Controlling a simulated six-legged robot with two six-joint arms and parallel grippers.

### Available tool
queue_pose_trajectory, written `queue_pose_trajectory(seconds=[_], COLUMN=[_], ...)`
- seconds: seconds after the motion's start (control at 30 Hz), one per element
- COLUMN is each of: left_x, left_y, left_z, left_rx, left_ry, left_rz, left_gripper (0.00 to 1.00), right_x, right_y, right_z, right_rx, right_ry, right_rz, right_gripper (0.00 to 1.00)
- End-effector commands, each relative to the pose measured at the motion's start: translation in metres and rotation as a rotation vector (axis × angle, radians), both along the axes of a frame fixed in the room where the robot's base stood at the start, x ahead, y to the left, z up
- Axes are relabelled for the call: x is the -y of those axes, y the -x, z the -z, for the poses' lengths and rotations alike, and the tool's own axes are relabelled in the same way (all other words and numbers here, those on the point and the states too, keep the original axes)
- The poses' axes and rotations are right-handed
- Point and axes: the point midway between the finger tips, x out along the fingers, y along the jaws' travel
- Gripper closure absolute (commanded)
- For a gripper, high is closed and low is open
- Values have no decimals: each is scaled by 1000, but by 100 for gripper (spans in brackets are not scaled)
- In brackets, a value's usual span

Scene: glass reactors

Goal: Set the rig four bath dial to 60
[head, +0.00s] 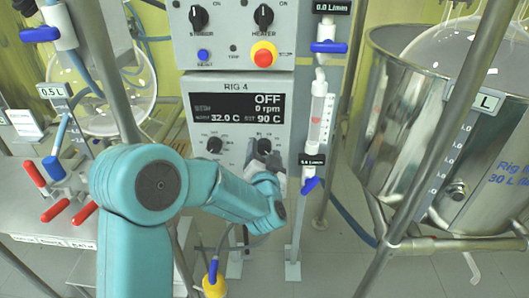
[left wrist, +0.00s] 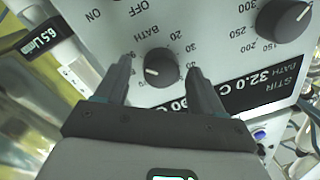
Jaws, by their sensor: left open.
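The rig 4 bath dial (left wrist: 160,68) is a dark round knob with a pale pointer line on a light grey panel. In the left wrist view, which sees the panel upside down, it sits between the fingertips of my left gripper (left wrist: 158,75). The fingers are open, one on each side, with gaps to the knob. In the head view my left gripper (head: 265,160) is at the panel's lower right and partly covers the bath dial. The rig 4 display (head: 237,108) reads OFF, 0 rpm, 32.0 C and a set value of 90 C. My right gripper is out of view.
The stir dial (head: 214,146) is left of the bath dial. Stirrer (head: 198,17) and heater (head: 264,16) knobs and a red emergency button (head: 263,56) are above. A flow tube with a blue valve (head: 310,184) stands close on the right. A steel vessel (head: 400,130) is further right.

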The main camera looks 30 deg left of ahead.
Motion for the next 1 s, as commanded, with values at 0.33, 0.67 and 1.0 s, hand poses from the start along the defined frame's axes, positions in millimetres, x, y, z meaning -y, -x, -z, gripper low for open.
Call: queue_pose_trajectory(seconds=[0.33, 0.67, 1.0], left_x=[-1, -1, -1], left_y=[-2, -2, -2], left_z=[0, 0, 2], left_rx=[1, 4, 80], left_ry=[0, 6, 126], left_rz=[1, 0, 0], left_gripper=[48, 88, 87], right_x=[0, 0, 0], right_y=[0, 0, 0], right_z=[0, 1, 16], right_rx=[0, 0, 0], right_ry=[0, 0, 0], right_rz=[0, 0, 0], right_gripper=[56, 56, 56])
